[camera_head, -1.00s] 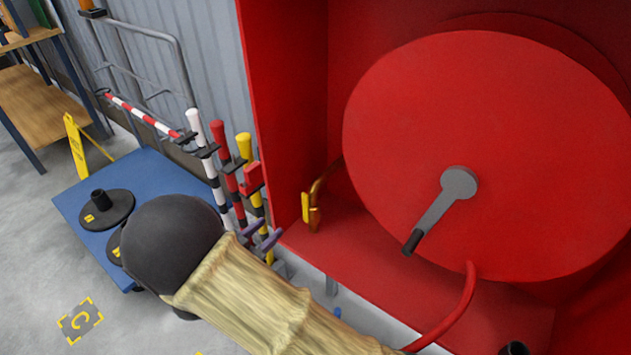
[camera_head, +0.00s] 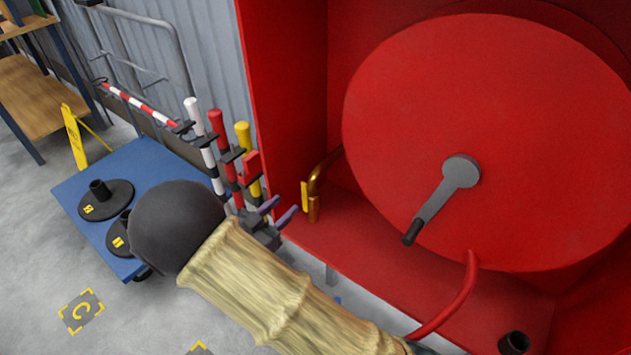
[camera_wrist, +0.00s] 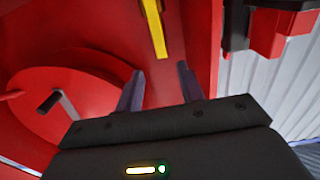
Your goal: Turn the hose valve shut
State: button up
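The hose valve is a brass pipe (camera_head: 314,208) with a flat yellow handle (camera_head: 305,196), at the left inside of the red cabinet. The handle stands upright in the head view. In the wrist view the yellow handle (camera_wrist: 154,28) shows as a bar beyond my fingertips, near the top middle. My gripper (camera_head: 278,210) is just left of the valve in the head view, with its two purple-grey fingers apart. In the wrist view my gripper (camera_wrist: 160,75) is open and empty, with a gap between the fingertips and the handle.
The red hose reel (camera_head: 500,120) with its grey crank (camera_head: 445,195) fills the cabinet. Striped posts (camera_head: 222,150) with black clamps stand close left of the cabinet wall, near my gripper. A blue trolley (camera_head: 150,160) with black bases stands further left.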

aim_at(304, 187)
jog(key=b+x, duration=0.1)
jog(key=x, duration=1)
jog(key=shift+c, duration=0.2)
